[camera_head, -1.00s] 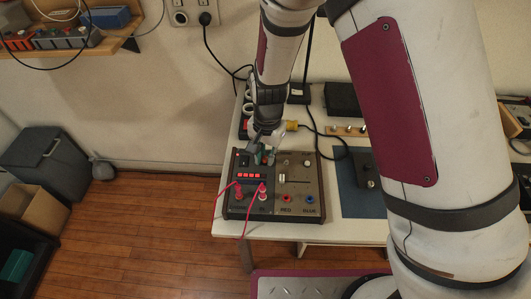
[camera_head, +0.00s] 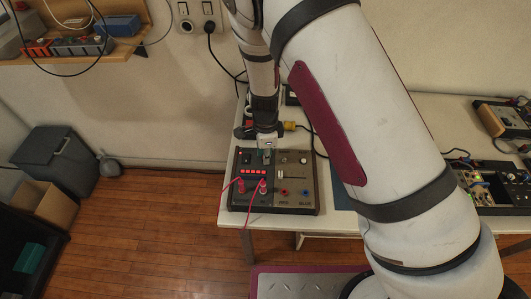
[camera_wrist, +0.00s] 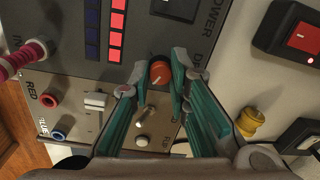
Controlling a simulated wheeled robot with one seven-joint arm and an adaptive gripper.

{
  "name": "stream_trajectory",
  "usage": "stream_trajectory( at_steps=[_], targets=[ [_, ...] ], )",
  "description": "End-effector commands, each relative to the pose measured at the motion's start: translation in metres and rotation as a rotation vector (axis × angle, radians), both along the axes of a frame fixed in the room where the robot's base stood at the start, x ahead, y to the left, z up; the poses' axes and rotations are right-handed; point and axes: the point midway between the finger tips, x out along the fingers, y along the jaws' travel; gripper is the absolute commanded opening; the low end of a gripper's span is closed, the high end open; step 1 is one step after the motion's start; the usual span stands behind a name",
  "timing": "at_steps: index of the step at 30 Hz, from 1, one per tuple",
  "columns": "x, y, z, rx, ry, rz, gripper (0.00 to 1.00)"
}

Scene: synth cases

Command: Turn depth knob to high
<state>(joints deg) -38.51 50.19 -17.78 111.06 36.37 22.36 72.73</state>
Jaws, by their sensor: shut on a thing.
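The depth knob (camera_wrist: 160,72) is a small orange-red round knob with a light pointer mark, on the dark panel of the control box (camera_head: 305,205). A partly covered label starting "DE" is beside it in the wrist view. My gripper (camera_wrist: 161,74) has its teal-padded fingers on either side of the knob and is shut on it. In the head view, my gripper (camera_head: 266,150) points down at the upper middle of the box and hides the knob. The knob's setting marks are mostly hidden by the fingers.
Red leads (camera_head: 241,187) plug into the box's front left. A toggle (camera_wrist: 148,116), a white button (camera_wrist: 142,141) and a slider (camera_wrist: 95,100) lie close to the fingers. A yellow plug (camera_head: 289,126) and a switched strip (camera_wrist: 300,38) lie behind the box.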

Motion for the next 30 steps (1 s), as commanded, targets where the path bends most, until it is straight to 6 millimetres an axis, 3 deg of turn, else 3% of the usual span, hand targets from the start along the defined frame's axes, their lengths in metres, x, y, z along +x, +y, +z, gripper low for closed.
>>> stream_trajectory(
  at_steps=[15,30],
  targets=[
    [0.0006,0.0005,0.0007,0.001,-0.002,-0.301,0.00],
    [0.0013,0.0002,0.0003,0.000,-0.003,-0.342,0.00]
  ],
)
